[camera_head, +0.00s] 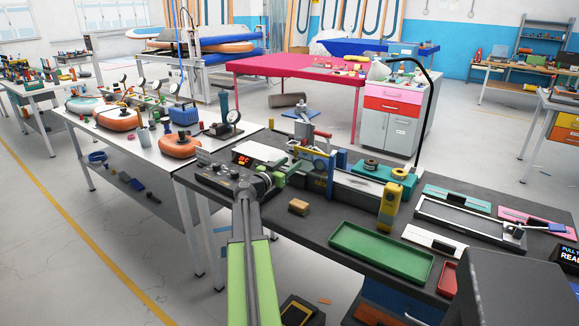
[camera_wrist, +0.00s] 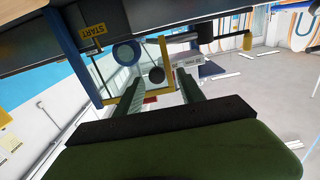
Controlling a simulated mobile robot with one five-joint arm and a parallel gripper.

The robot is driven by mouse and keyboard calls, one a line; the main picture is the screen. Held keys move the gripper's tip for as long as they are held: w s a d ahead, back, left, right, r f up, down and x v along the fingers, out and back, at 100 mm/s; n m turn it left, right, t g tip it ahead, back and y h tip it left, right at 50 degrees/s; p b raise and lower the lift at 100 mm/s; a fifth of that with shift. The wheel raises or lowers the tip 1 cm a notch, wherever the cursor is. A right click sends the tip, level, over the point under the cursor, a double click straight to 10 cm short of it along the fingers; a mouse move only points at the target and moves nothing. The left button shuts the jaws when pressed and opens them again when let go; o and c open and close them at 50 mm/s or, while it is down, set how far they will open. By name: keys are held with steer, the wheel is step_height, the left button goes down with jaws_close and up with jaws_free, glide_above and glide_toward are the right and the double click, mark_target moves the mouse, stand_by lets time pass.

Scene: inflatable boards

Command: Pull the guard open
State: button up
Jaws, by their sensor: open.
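My gripper (camera_head: 277,174) is at the machine's left side, at the end of my green arm. In the wrist view my gripper (camera_wrist: 160,92) is open, its two green fingers apart. A dark round knob (camera_wrist: 157,75) shows between the fingers, with a yellow bar (camera_wrist: 166,50) beside it. I cannot tell whether either finger touches them. A blue ring (camera_wrist: 126,53) and a yellow START label (camera_wrist: 97,30) are nearby.
A control box (camera_head: 231,181) sits left of the machine. A dark screen back (camera_head: 515,290) blocks the lower right corner.

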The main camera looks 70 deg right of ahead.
steer(key=shift+s+d, duration=0.1)
steer(key=shift+d, duration=0.35)
steer(key=c, duration=0.8)
jaws_close()
